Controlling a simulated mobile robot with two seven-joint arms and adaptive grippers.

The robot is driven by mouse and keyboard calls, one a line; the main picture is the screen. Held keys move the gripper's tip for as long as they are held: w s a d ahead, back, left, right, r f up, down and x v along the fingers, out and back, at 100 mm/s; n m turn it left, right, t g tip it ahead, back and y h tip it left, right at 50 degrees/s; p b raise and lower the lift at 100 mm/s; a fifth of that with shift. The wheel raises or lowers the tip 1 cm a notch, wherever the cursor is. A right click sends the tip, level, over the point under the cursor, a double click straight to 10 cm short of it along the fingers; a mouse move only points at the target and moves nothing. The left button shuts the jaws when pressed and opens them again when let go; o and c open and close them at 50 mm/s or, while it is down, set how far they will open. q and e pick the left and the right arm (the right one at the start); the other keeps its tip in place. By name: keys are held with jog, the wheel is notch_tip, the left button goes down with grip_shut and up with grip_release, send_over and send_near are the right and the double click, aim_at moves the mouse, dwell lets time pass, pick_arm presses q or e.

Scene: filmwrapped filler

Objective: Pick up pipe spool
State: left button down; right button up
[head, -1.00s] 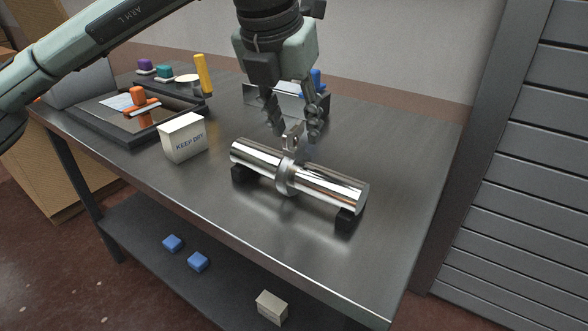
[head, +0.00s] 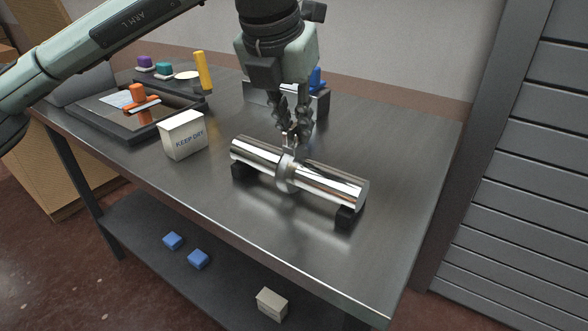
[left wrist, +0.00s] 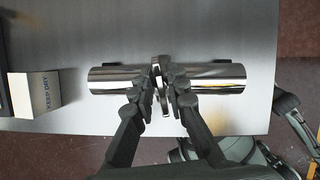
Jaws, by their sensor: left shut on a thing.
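The pipe spool (head: 330,186) is a shiny metal cylinder with a raised collar and an upright lug at its middle. It lies on two black support blocks on the steel table. My left gripper (head: 292,133) comes down from above and is shut on the lug at the spool's middle. In the left wrist view the spool (left wrist: 215,78) runs across the picture, and the fingers of my left gripper (left wrist: 162,85) close on both sides of the central plate. The spool still rests on its blocks. My right gripper is not clearly seen.
A white KEEP DRY box (head: 183,136) stands left of the spool. A dark tray (head: 128,118) with an orange-handled tool lies at the far left, with purple, teal and yellow items behind. A metal holder with a blue item stands behind my gripper. The table's right side is clear.

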pick_arm(q)
jog(key=shift+r, duration=0.25)
